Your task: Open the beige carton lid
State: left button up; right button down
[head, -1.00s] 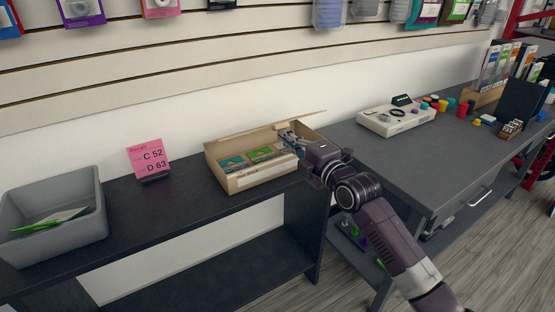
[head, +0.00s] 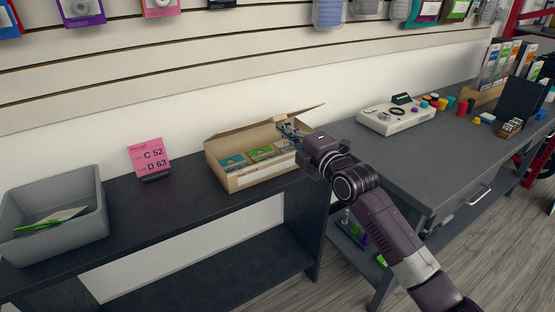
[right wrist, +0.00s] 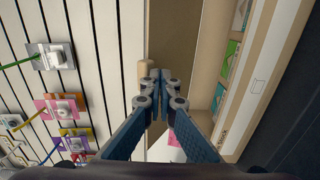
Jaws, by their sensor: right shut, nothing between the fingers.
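The beige carton (head: 262,181) sits on the dark shelf. Its lid (head: 240,138) stands raised along the back, and green and teal packs (head: 258,154) show inside. In the right wrist view the carton (right wrist: 262,75) is on the right, with the brown inner face of the lid (right wrist: 178,45) beside the fingers. My right gripper (head: 284,127) is at the carton's right end by the lid, its fingers closed and empty. It also shows in the right wrist view (right wrist: 159,82); whether it touches the lid I cannot tell. My left gripper is not in view.
A grey bin (head: 55,238) and a pink sign (head: 149,155) stand left of the carton. A grey table (head: 410,160) with a white device (head: 396,118) is on the right. Packaged goods hang on the slatted wall behind.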

aim_at(280, 116)
jog(key=shift+w+a+r, duration=0.35)
jog(key=shift+w+r, duration=0.15)
jog(key=shift+r, duration=0.1)
jog(key=shift+w+a+r, duration=0.35)
jog(key=shift+w+r, duration=0.15)
jog(key=shift+r, duration=0.1)
jog(key=shift+w+a+r, duration=0.15)
